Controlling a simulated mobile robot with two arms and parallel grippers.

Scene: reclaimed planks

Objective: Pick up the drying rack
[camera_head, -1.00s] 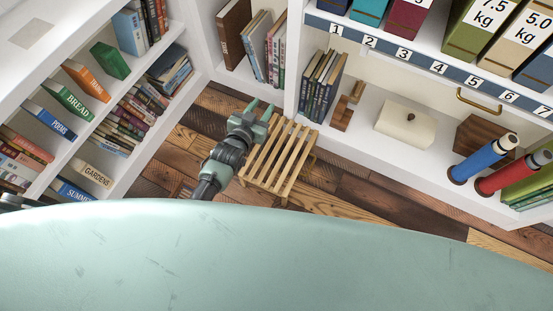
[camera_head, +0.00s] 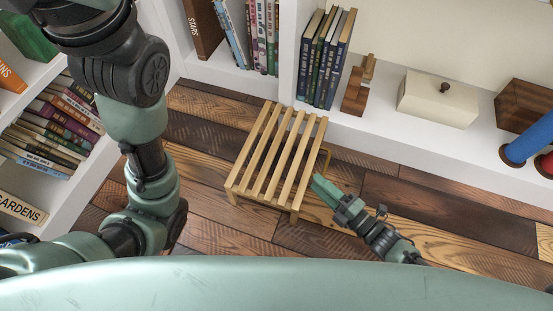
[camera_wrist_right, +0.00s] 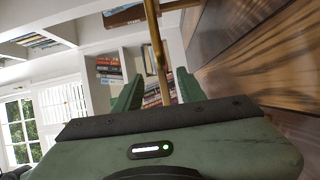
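The drying rack (camera_head: 277,155) is a light wooden slatted stand on the plank floor, in the middle of the head view. A thin brass handle (camera_head: 325,162) sticks out on its right side. My right gripper (camera_head: 318,185) is low beside the rack's right side, at this handle. In the right wrist view, its two green fingers (camera_wrist_right: 156,82) stand apart, with the brass bar (camera_wrist_right: 153,35) running up between them. I cannot tell whether they touch it. My left arm rises along the left of the head view; its gripper is out of frame.
A white shelf with books (camera_head: 325,55), a cream box (camera_head: 437,98) and blue (camera_head: 528,138) and red rolls stands behind and right of the rack. Another bookshelf (camera_head: 50,120) is at the left. Plank floor (camera_head: 440,205) is clear at the right.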

